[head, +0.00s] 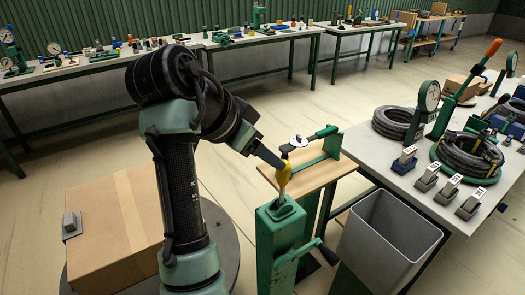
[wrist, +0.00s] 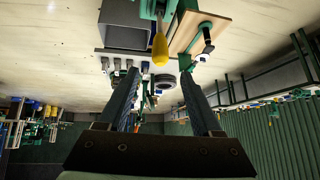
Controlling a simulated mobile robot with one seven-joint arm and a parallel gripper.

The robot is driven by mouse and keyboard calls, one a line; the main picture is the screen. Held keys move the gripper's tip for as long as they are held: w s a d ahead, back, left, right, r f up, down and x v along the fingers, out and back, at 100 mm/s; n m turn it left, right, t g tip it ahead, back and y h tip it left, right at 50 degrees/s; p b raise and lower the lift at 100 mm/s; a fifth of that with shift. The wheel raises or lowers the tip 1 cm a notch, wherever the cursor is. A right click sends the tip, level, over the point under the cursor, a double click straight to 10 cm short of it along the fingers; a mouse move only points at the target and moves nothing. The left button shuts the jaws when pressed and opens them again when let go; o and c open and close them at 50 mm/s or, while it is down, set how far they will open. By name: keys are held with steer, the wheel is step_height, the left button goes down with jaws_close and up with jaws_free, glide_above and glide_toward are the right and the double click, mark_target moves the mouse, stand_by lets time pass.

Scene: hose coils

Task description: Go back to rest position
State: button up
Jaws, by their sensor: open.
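My gripper (head: 279,160) is at the end of my arm, close beside a yellow handle (head: 284,174) on top of a green stand (head: 278,240). In the wrist view my gripper (wrist: 160,74) is open, its two dark fingers wide apart with nothing between them. The yellow handle (wrist: 160,48) shows just beyond the fingertips, near the line between them. No contact shows, but the head view does not settle the exact gap.
A wooden board (head: 312,172) with a green lever clamp stands close behind the handle. A grey bin (head: 388,240) and a table (head: 375,165) with hose coils (head: 466,157) are to the right. A cardboard box (head: 110,225) sits at left.

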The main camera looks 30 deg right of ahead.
stand_by(0.6)
steer(key=w+a+r+n+t, duration=0.2)
steer(key=a+r+n+t, duration=0.35)
steer(key=r+t, duration=0.3)
steer(key=w+a+r+n+t, duration=0.2)
steer(key=a+r+n+t, duration=0.2)
steer(key=a+r+t, duration=0.45)
steer(key=s+a+r+n+t+y, duration=0.3)
steer(key=s+a+r+t, duration=0.1)
steer(key=s+r, duration=0.3)
steer(key=s+a+r+n+t+y, duration=0.3)
steer(key=s+a+r+t+y, duration=0.1)
steer(key=s+r, duration=0.4)
steer(key=shift+s+a+n+y, duration=0.15)
steer(key=shift+a+n+y, duration=0.15)
steer(key=shift+n, duration=0.05)
